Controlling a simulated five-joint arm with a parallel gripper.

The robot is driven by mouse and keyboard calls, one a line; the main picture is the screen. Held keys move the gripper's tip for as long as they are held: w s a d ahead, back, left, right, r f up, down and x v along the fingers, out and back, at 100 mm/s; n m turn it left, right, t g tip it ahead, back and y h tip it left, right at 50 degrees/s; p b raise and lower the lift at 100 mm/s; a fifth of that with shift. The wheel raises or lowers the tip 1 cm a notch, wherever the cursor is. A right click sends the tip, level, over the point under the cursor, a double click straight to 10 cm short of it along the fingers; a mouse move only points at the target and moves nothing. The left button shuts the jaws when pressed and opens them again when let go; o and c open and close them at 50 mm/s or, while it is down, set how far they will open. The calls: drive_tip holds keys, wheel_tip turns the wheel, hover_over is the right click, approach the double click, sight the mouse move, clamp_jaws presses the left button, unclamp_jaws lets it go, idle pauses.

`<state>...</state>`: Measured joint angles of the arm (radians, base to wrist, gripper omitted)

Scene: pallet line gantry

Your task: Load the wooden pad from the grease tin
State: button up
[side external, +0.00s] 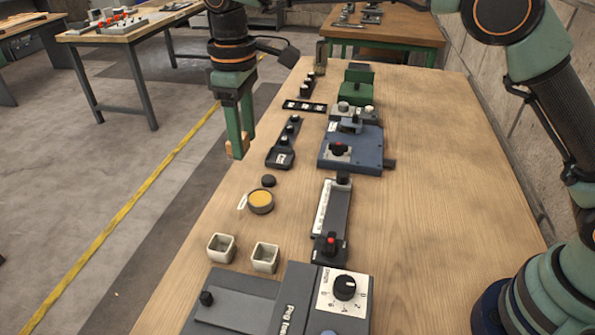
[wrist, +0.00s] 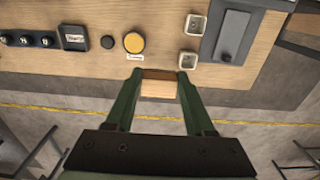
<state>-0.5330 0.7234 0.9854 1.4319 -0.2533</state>
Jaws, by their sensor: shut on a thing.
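My gripper (side external: 238,150) is shut on a small wooden block, the wooden pad (side external: 236,147), and holds it in the air at the left edge of the table. In the wrist view the pad (wrist: 158,84) sits between the two green fingers of my gripper (wrist: 159,82). The grease tin (side external: 260,201) is a round, low tin with yellow-orange grease, standing on the table with a small white label beside it. In the wrist view the tin (wrist: 133,42) lies beyond the pad, a little to the left, apart from it.
A black round knob or lid (side external: 268,181) lies by the tin. Two square white cups (side external: 221,247) stand nearer the camera. A grey panel with a dial (side external: 345,288) fills the near end. A blue fixture (side external: 352,150) stands mid-table. The table's right side is clear.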

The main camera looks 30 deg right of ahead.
drive_tip(key=shift+w+d+f, duration=0.75)
drive_tip(key=shift+d+f, duration=0.05)
drive_tip(key=shift+f, duration=2)
drive_tip(key=shift+w+d+f, duration=0.8)
drive_tip(key=shift+f, duration=1.95)
drive_tip(key=shift+w+d+f, duration=0.75)
drive_tip(key=shift+d+f, duration=0.05)
drive_tip(key=shift+f, duration=2)
drive_tip(key=shift+f, duration=0.55)
drive_tip(key=shift+r, duration=0.1)
wheel_tip(320, 180, up, 7)
